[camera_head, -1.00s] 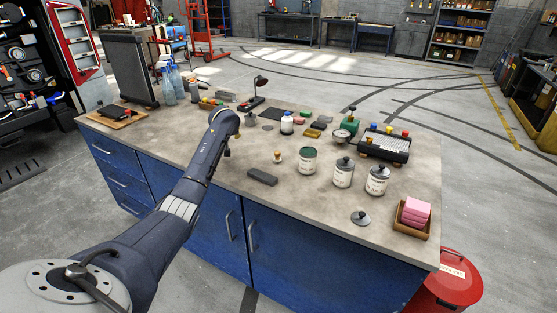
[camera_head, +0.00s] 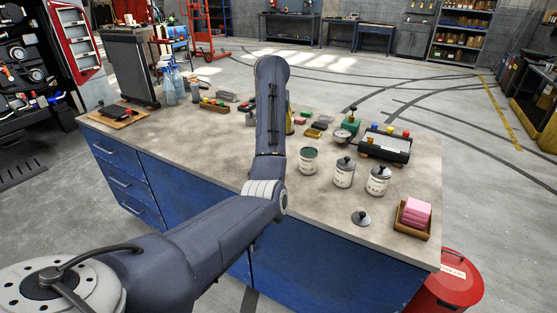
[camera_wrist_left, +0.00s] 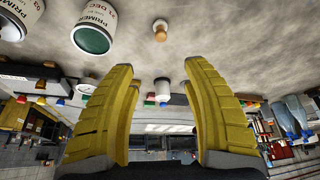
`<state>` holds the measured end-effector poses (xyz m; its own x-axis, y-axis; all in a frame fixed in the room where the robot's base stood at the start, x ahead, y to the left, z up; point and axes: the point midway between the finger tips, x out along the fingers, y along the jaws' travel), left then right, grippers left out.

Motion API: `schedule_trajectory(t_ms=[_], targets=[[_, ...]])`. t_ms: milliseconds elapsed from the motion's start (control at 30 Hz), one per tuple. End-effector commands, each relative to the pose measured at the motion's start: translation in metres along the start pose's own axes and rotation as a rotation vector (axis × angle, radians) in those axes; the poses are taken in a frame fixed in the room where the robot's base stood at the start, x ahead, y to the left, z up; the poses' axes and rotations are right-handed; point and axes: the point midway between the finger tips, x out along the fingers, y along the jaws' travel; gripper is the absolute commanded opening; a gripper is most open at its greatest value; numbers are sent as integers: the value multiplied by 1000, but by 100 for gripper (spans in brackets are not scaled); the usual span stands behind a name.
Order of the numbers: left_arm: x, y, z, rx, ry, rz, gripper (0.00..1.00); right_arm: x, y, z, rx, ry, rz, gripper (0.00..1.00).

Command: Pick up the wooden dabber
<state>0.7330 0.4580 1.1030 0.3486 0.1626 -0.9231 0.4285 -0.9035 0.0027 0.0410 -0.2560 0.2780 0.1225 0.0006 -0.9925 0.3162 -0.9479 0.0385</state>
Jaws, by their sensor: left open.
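The wooden dabber (camera_wrist_left: 160,31) shows in the left wrist view, a small wooden piece with a pale end standing on the benchtop. It is beyond and between the tips of my left gripper (camera_wrist_left: 160,65), apart from both fingers. The yellow fingers are spread wide with nothing between them. In the head view my left arm hides the dabber, and only a sliver of yellow finger shows beside the arm. My right gripper is in neither view.
An open primer tin (camera_head: 309,160) and two lidded tins (camera_head: 344,172) stand right of my arm. The benchtop's left part (camera_head: 165,138) is mostly clear.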

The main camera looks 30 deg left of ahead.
Motion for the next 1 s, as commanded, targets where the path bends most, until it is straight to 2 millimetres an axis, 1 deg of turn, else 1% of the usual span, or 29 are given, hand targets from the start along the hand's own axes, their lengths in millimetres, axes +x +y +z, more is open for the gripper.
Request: schedule_trajectory(t_ms=[167,500,700,800,1000], targets=[[19,-3,1,4,-4,-7,49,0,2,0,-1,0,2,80],[73,-2,1,3,-5,-6,49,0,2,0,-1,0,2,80],[100,-2,1,3,-4,-5,49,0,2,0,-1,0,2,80],[109,-1,1,3,-4,-2,49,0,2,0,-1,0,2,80],[119,-1,1,3,-2,-2,49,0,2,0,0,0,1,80]])
